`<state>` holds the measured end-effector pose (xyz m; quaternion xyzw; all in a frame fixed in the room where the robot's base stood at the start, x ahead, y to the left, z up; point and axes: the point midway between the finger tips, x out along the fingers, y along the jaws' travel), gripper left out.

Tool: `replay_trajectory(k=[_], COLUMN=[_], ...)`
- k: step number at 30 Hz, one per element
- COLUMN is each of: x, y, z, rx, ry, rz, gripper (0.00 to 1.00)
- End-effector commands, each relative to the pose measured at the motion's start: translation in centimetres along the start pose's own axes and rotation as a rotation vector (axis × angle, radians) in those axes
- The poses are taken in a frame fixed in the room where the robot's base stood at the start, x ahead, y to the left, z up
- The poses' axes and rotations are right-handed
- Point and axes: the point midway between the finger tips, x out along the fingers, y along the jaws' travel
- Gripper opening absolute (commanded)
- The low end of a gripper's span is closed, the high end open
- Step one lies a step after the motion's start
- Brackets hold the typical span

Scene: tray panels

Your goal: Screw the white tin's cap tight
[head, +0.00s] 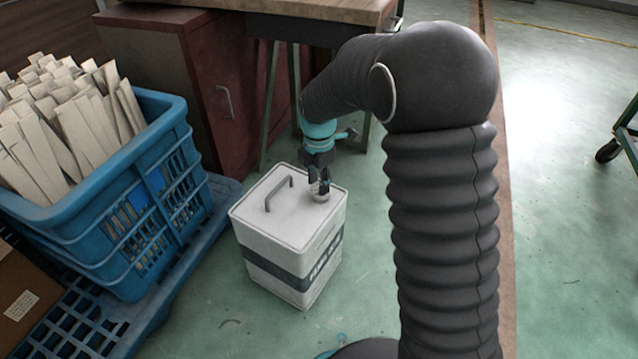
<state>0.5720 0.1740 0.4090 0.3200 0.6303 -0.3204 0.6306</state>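The white tin (290,250) stands upright on the green floor, with a dark band around its side and a grey handle (278,192) on top. Its cap (320,195) is a small round piece near the right back corner of the top. My gripper (319,186) points down from above, with its fingertips at the cap. The fingers hide part of the cap. The view is too small to tell whether the fingers are closed on it or just around it, or how the cap sits on its neck.
A blue crate (95,235) full of pale strips stands on a blue pallet (185,285) to the left. A red cabinet (222,90) and a wooden-topped table (300,10) stand behind the tin. A wheeled green cart (625,135) is at far right. The floor before the tin is clear.

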Motion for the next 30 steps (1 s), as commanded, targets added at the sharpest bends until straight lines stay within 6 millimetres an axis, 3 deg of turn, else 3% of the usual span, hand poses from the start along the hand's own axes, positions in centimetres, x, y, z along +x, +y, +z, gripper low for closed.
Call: replay_trajectory(k=[11, 16, 30], x=[0.56, 0.55, 0.46], y=[-0.01, -0.01, 0.02], z=[-0.02, 0.00, 0.01], rx=[0.000, 0.000, 0.054], ry=[0.000, 0.000, 0.000], rz=[0.000, 0.000, -0.001], gripper=[0.39, 0.00, 0.00])
